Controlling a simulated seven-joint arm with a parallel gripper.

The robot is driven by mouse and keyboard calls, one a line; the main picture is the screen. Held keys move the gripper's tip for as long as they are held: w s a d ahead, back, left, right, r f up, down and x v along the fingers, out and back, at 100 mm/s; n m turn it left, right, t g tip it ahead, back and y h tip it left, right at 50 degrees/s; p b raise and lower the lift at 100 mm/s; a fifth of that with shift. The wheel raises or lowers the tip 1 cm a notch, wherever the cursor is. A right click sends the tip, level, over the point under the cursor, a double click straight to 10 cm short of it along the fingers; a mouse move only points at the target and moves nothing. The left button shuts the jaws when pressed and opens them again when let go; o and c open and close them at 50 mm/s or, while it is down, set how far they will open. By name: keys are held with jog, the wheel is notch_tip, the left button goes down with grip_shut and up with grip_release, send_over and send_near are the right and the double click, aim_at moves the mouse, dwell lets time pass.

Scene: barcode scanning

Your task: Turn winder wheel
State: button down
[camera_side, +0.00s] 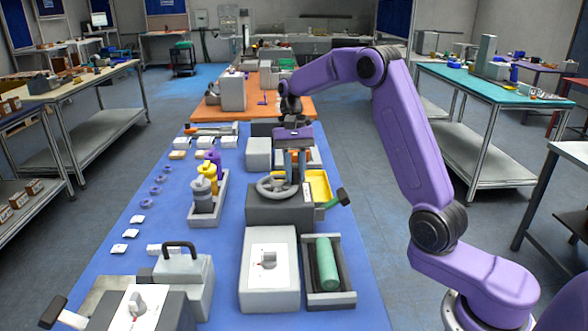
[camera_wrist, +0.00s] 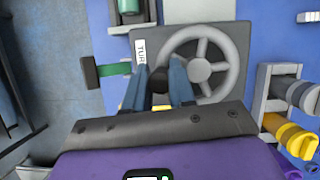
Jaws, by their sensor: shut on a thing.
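The winder wheel (camera_side: 278,186) is a grey spoked wheel lying flat on top of a dark grey box (camera_side: 270,213). In the wrist view the wheel's hub (camera_wrist: 198,72) and spokes show clearly. My gripper (camera_side: 297,180) reaches down onto the wheel's right side in the side view. In the wrist view my gripper (camera_wrist: 162,78) has its two blue-grey fingers either side of a dark knob (camera_wrist: 160,80) at the wheel's rim and is shut on it. The fingers partly hide the knob and nearby rim. A white label (camera_wrist: 140,52) reading "TUR" is partly covered by a finger.
A green-handled lever (camera_side: 337,198) sticks out of the box's right side, close to my gripper. A yellow tray (camera_side: 319,186) lies behind it. A rack (camera_side: 207,212) of yellow, purple and grey bottles stands left. A green roller (camera_side: 327,264) lies in front.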

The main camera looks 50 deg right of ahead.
jog(key=shift+s+a+r+m, duration=0.1)
jog(key=shift+m, duration=0.4)
jog(key=c, duration=1.2)
grip_release()
jog(key=v, duration=1.2)
jog(key=shift+s, duration=0.2)
